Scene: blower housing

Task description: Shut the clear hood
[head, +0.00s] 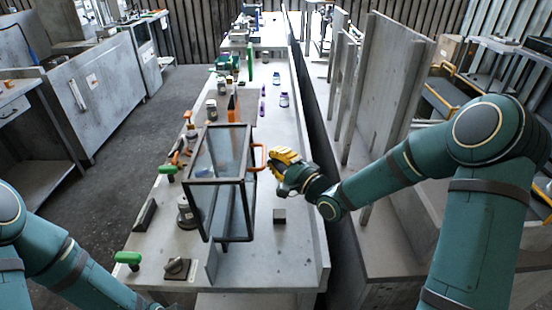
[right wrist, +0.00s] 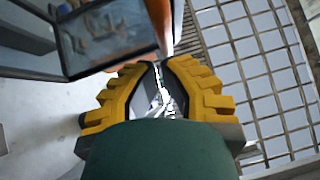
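The clear hood (head: 225,172) is a box of see-through panes in a dark brown frame over the grey bench, left of my right gripper. Its orange handle (head: 263,156) sticks out from the right side of the frame. My right gripper (head: 273,160), with yellow fingers, is right at the handle. In the right wrist view the orange handle (right wrist: 164,25) runs down to the fingertips (right wrist: 161,62), which are close together. I cannot tell whether they clamp it. A dark-framed pane (right wrist: 105,35) shows at upper left there. My left gripper is out of the head view.
The bench (head: 285,255) carries a small dark block (head: 279,216), a green-handled tool (head: 128,259) and a dark clamp-like part (head: 177,267) near its front. Bottles (head: 284,99) stand farther back. A grey partition (head: 385,90) rises at right. The bench right of the hood is mostly clear.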

